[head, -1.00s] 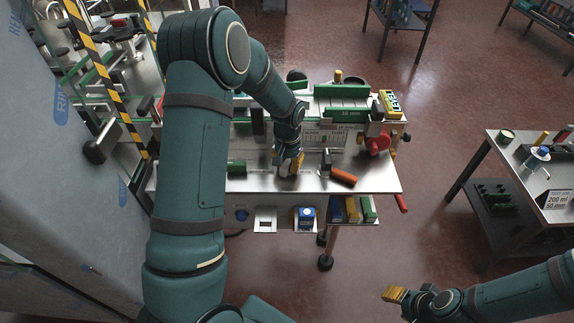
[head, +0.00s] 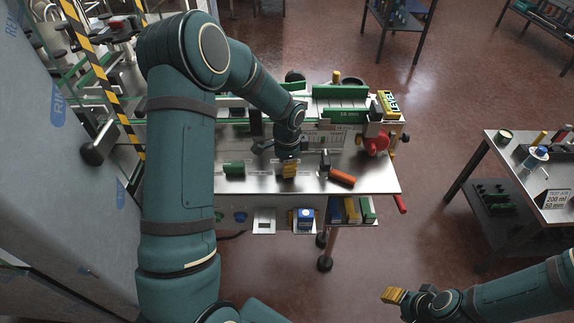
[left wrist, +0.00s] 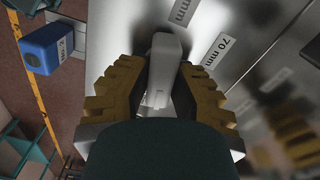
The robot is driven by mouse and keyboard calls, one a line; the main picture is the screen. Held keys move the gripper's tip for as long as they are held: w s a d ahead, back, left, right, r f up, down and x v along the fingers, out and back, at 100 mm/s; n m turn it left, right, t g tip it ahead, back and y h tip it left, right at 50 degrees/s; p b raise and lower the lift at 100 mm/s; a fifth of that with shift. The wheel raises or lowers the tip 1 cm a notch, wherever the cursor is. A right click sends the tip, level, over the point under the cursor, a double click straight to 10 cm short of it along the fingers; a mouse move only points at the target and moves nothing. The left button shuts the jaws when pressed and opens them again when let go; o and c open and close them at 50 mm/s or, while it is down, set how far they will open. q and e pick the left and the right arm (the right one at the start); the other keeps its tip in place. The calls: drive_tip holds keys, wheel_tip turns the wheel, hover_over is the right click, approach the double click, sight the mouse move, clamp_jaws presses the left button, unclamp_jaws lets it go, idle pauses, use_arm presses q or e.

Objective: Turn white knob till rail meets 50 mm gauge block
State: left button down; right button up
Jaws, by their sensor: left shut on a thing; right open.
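My left gripper (head: 290,170) is over the front of the steel table (head: 374,182), pointing down. In the left wrist view its yellow ribbed fingers (left wrist: 158,88) are shut on a pale, rounded block (left wrist: 163,62). A 70 mm label (left wrist: 221,49) and a partly cut-off mm label lie beside it. I cannot tell whether this is a gauge block, or whether it touches the table. Green rails (head: 341,92) run along the machine behind. I cannot make out the white knob. My right gripper (head: 394,295) is open and empty, at the lower right, clear of the table.
A green block (head: 234,169), a dark upright piece (head: 325,163) and an orange piece (head: 342,177) are on the table near my left gripper. A red knob (head: 377,143) is at the right end. A blue box (head: 306,216) sits below the front edge.

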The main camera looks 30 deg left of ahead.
use_arm(q)
drive_tip(key=shift+s+f+m, duration=0.1)
drive_tip(key=shift+m, duration=0.7)
drive_tip(key=shift+d, duration=0.1)
drive_tip(key=c, duration=0.8)
unclamp_jaws()
drive_tip(key=shift+r, duration=0.4)
wheel_tip(320, 180, up, 11)
drive_tip(key=shift+r, duration=0.15)
